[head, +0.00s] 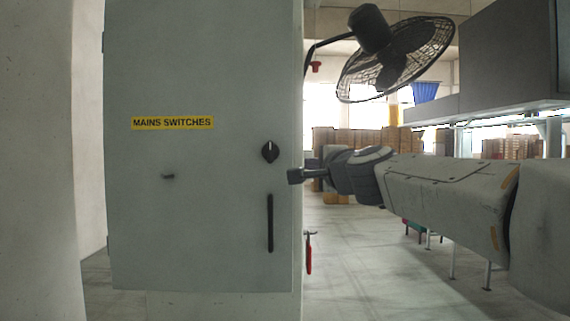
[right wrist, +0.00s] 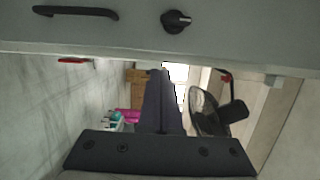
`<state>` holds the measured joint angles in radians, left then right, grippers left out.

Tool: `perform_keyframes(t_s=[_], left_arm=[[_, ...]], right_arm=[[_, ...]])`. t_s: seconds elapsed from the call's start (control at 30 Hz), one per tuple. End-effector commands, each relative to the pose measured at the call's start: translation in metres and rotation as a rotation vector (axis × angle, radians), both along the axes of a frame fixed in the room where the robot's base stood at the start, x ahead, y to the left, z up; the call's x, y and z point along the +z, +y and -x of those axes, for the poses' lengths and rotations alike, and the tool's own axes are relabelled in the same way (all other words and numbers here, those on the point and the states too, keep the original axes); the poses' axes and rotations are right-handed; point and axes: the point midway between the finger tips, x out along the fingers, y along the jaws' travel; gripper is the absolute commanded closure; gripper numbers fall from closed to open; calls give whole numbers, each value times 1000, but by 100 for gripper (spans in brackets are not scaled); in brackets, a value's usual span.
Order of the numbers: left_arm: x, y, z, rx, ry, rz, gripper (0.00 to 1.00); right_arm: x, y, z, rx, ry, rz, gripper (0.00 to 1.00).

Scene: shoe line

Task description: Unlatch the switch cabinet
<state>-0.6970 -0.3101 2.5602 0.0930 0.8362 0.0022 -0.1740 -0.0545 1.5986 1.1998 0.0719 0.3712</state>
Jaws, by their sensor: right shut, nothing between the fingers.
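The grey switch cabinet (head: 200,220) fills the left half of the head view, with its door closed and a yellow "MAINS SWITCHES" label (head: 172,123). A black latch knob (head: 270,151) sits near the door's right edge, its white mark pointing up. A black vertical bar handle (head: 270,223) is below it. My right gripper (head: 293,176) is shut and empty near the door's right edge, just right of and below the knob. In the right wrist view the knob (right wrist: 176,21) and handle (right wrist: 75,12) lie beyond the shut fingers (right wrist: 163,75). My left gripper is out of view.
A black fan (head: 395,55) hangs at upper right. A red-handled item (head: 308,253) hangs by the cabinet's right side. Stacked boxes (head: 355,138) stand behind. The floor right of the cabinet looks open.

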Motion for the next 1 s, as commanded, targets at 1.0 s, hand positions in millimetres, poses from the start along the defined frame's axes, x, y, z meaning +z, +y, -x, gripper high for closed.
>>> perform_keyframes(t_s=[1.0], left_arm=[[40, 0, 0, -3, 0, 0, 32]], right_arm=[[-1, 68, -93, 5, 1, -1, 100]])
